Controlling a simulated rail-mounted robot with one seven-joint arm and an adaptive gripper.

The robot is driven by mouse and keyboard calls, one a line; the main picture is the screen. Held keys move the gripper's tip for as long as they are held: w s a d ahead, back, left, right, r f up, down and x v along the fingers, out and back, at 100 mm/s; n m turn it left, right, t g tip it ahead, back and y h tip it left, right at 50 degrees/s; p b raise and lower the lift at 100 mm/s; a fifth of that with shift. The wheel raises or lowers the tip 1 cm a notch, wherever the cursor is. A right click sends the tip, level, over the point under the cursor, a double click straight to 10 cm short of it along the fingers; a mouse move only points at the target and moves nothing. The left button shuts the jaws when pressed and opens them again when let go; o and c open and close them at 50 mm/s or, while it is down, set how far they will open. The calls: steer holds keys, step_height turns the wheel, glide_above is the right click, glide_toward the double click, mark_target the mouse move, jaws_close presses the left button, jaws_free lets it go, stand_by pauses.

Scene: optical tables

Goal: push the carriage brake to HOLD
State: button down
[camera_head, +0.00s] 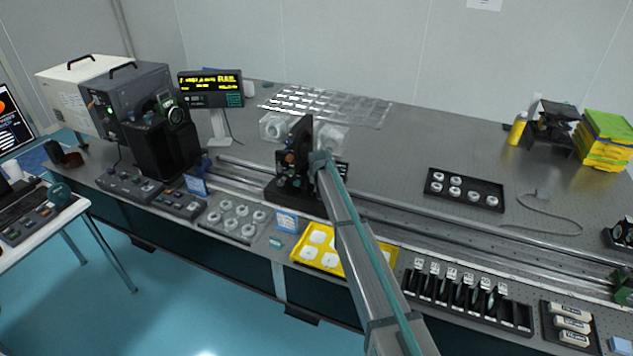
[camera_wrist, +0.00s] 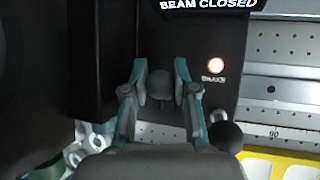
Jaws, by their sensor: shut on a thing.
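The black carriage (camera_head: 292,188) stands on the long rail near the middle of the table in the head view, partly hidden by my arm. In the wrist view, my gripper (camera_wrist: 161,88) has its two teal-edged fingers closed around a dark round knob (camera_wrist: 160,84) on the carriage. A lit, pale orange lamp (camera_wrist: 215,65) with a label that seems to read BRAKE sits on the black panel to the right of the fingers. A second black ball knob (camera_wrist: 226,135) shows at the lower right, apart from the fingertips. No HOLD marking is legible.
A sign reading BEAM CLOSED (camera_wrist: 208,4) is at the wrist view's top. The rail (camera_head: 430,225) runs along the table. A yellow tray (camera_head: 307,256) and a black rack (camera_head: 468,297) line the front edge. A black tray of round parts (camera_head: 463,190) lies behind the rail.

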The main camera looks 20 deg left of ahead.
steer(key=shift+w+g, duration=0.1)
steer(key=shift+g, duration=0.2)
steer(key=c, duration=0.9)
jaws_free()
steer(key=v, duration=0.8)
steer(key=shift+f, duration=0.1)
